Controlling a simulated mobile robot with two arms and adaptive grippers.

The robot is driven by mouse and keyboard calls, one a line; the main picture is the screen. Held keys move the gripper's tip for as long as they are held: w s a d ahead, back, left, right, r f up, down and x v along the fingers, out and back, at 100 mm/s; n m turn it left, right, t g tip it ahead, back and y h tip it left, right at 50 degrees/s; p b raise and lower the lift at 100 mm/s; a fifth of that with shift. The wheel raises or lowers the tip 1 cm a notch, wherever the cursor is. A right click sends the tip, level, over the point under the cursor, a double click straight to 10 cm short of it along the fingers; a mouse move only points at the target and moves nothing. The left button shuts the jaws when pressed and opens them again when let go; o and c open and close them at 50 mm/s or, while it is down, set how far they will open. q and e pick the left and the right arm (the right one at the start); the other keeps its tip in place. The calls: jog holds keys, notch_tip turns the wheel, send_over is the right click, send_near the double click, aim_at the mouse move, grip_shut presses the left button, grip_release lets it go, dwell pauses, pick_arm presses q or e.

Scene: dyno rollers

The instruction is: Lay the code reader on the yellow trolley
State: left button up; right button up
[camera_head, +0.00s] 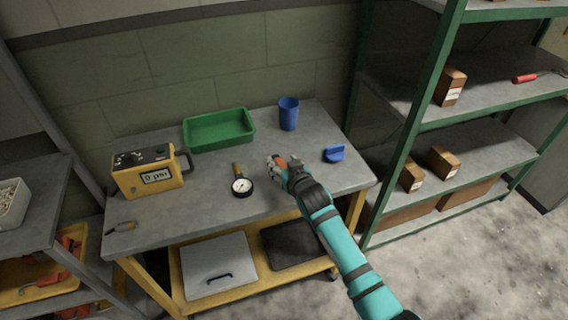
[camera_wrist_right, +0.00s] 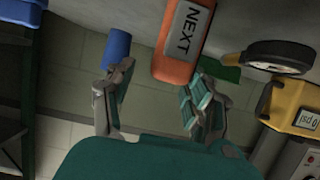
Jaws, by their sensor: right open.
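The code reader is an orange device with a grey screen reading "NEXT" (camera_wrist_right: 183,40) in the right wrist view. It appears to lie on the grey top of the yellow trolley (camera_head: 205,205). In the head view only a small orange part of the code reader (camera_head: 281,162) shows beside my right gripper (camera_head: 277,161), which hides the rest. My right gripper is open; in the wrist view its two fingers (camera_wrist_right: 158,100) stand apart, with the code reader just beyond their tips and nothing clearly between them. My left gripper is in neither view.
The trolley top also holds a yellow tester (camera_head: 150,174), a green tray (camera_head: 219,130), a blue cup (camera_head: 288,114), a round gauge (camera_head: 242,186), a blue object (camera_head: 334,153) and a small tool (camera_head: 121,227). A green-posted shelf rack (camera_head: 419,108) stands to the right.

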jog(key=v, duration=1.2)
jog(key=shift+r, duration=0.15)
jog(key=s+d+r+p, duration=0.2)
jog(key=s+r+p, duration=0.3)
jog(key=p, duration=0.5)
notch_tip(320, 180, up, 2)
jog(key=shift+s+r, duration=0.1)
jog(key=shift+s, duration=0.1)
dwell(0.7)
